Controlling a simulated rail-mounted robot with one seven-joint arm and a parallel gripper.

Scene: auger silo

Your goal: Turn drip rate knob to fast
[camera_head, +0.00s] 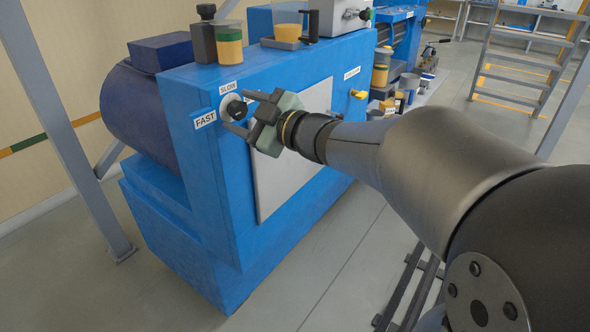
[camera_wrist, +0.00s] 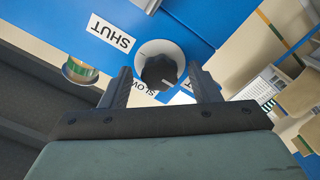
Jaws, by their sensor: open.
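The drip rate knob (camera_head: 236,108) is dark and round, on a pale disc on the blue machine's end face. In the wrist view the knob (camera_wrist: 159,72) shows with a lobed edge inside its white ring. A SLOW label (camera_head: 228,88) is above it and a FAST label (camera_head: 205,119) is at its left. My gripper (camera_head: 240,110) is open, its two fingers pointing at the panel on either side of the knob. In the wrist view the open gripper (camera_wrist: 160,70) has a finger left and right of the knob, with gaps visible. The knob's pointer setting is not clear.
A large pale panel (camera_head: 290,150) covers the machine's side, with a yellow handle (camera_head: 358,94) farther right. A SHUT label (camera_wrist: 111,34) is near the knob. A grey post (camera_head: 60,120) stands at left.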

